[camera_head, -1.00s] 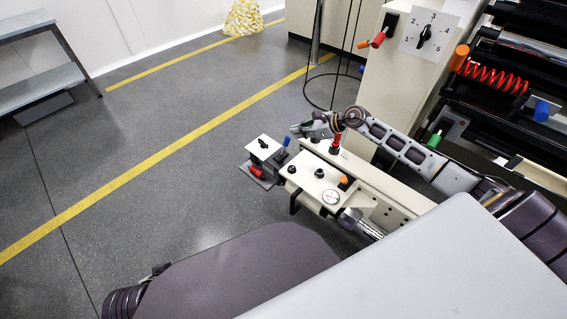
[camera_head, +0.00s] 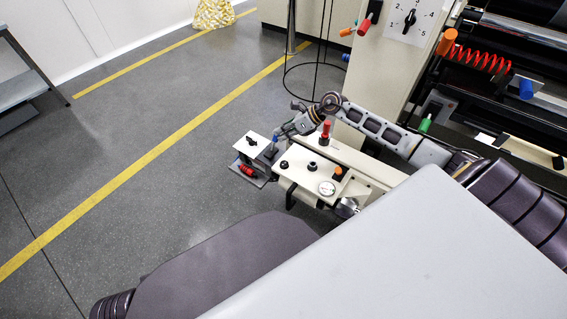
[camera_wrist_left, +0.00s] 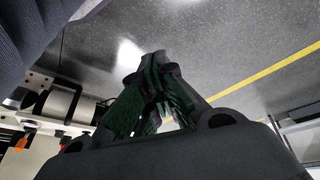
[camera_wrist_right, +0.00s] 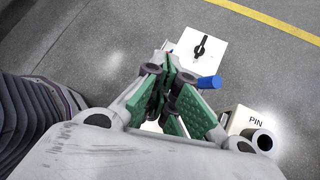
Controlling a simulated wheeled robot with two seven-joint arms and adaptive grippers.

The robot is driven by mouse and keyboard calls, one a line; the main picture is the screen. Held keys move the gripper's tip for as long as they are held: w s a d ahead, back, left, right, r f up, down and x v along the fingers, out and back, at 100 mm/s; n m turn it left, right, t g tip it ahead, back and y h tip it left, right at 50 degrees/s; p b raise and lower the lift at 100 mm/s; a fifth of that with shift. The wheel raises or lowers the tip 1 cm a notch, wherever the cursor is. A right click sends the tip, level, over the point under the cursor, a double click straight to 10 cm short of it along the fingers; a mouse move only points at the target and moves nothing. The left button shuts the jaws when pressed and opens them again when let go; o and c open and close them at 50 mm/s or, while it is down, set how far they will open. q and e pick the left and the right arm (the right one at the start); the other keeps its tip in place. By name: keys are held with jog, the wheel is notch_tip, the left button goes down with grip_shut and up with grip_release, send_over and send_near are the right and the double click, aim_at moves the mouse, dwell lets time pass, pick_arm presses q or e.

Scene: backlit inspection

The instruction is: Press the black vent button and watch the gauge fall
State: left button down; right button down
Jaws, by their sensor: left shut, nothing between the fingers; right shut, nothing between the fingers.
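A pale panel top (camera_head: 297,185) carries two black round knobs, one at the left (camera_head: 283,164) and one in the middle (camera_head: 311,166). I cannot tell which is the vent button. The white round gauge (camera_head: 327,188) is on the same panel; its needle is too small to read. My right gripper (camera_head: 271,152) is shut and empty, beyond the panel near a small white dial box (camera_head: 252,142). In the right wrist view its closed fingers (camera_wrist_right: 169,62) point towards that box. My left gripper (camera_wrist_left: 158,75) is shut and empty over the floor, outside the head view.
An orange knob (camera_head: 338,172) and a red-topped post (camera_head: 325,131) stand near the gauge. A blue handle (camera_wrist_right: 208,82) projects beside the dial box, near the right fingers. A cabinet with a numbered dial (camera_head: 409,19) stands behind. Floor to the left is clear.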

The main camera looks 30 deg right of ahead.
aim_at(284, 161)
pick_arm(q)
jog(key=shift+s+a+f+g, duration=0.15)
jog(key=shift+s+f+g, duration=0.15)
jog(key=shift+s, duration=0.3)
pick_arm(e)
jog(key=shift+s+a+f+m+g, duration=0.1)
jog(key=shift+s+f+m+g, duration=0.15)
jog(key=shift+m, duration=0.4)
jog(key=shift+s+f+m+g, duration=0.15)
jog(key=shift+s+m, duration=0.25)
jog(key=shift+m, duration=0.2)
jog(key=shift+s+a+f+m+g, duration=0.1)
jog(key=shift+s+m+g, duration=0.15)
jog(key=shift+m, duration=0.4)
jog(key=shift+f, duration=0.15)
